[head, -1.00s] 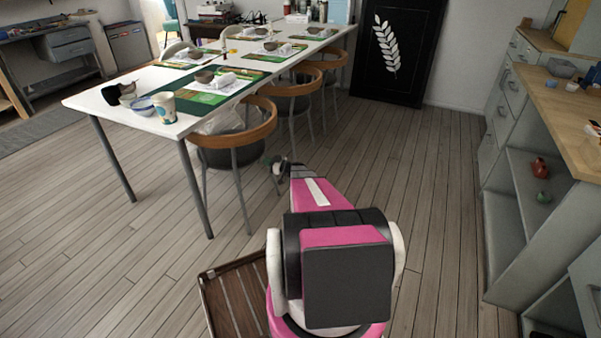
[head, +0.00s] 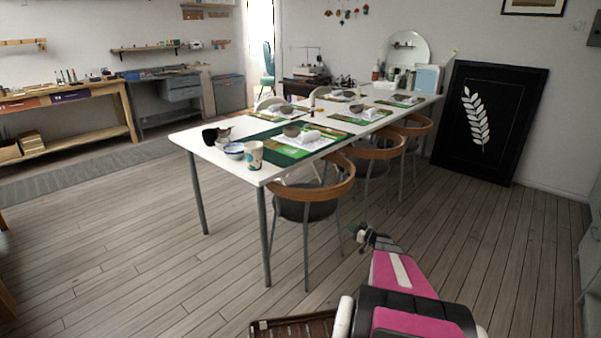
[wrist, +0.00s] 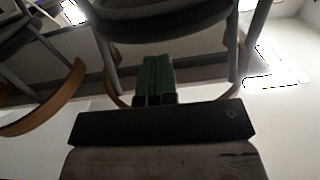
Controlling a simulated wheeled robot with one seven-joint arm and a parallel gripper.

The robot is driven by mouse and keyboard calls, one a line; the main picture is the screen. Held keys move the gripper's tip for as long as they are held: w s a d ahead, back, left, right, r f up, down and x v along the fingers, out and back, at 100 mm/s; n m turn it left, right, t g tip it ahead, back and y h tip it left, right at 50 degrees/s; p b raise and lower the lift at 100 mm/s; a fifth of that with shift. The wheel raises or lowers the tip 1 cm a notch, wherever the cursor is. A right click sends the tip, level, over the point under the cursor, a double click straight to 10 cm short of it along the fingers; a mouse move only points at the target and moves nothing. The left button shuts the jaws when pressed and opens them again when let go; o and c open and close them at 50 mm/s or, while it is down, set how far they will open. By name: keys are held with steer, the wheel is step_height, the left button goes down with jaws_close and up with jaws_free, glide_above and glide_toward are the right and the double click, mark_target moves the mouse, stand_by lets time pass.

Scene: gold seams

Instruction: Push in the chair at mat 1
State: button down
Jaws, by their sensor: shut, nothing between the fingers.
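Three chairs with curved wooden backs stand along the right side of the white table (head: 228,172). The nearest chair (head: 343,187) has a dark seat and grey legs, with its seat partly beneath the tabletop and its back outside the edge. Green place mats lie on the table, the nearest mat (head: 275,152) in front of this chair; no mat number is readable. My gripper (head: 358,234) is low, to the right of the nearest chair, apart from it in the picture. In the wrist view its green fingers (wrist: 156,77) are together and empty, with a chair seat (wrist: 155,20) and legs beyond.
Behind the nearest chair are the second chair (head: 375,150) and third chair (head: 415,127). A black framed panel (head: 490,120) leans against the wall. Wooden floor is clear left of the table.

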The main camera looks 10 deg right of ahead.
steer(key=s+a+r+m+g, duration=0.1)
steer(key=s+a+r+g, duration=0.2)
steer(key=a, duration=0.4)
steer(key=s+a+r+g+h, duration=0.1)
steer(key=s+a+r+g, duration=0.1)
steer(key=s+a+g, duration=0.35)
steer(key=s+a+r+m+g, duration=0.1)
steer(key=s+a+r+g, duration=0.1)
steer(key=s+a, duration=0.5)
steer(key=s+a+r+m+g+h, duration=0.1)
steer(key=s+a+r+m+h, duration=0.2)
steer(key=s, duration=0.4)
steer(key=s+a+r+m+g+h, duration=0.2)
steer(key=s+a+r+h, duration=0.1)
steer(key=s+r+h, duration=0.3)
steer(key=shift+s+a+m+h, duration=0.25)
steer(key=shift+s+m+h, duration=0.15)
steer(key=shift+s+h, duration=0.45)
steer(key=shift+s+d+f+g, duration=0.1)
steer(key=shift+s+d+g, duration=0.05)
steer(key=shift+g, duration=0.1)
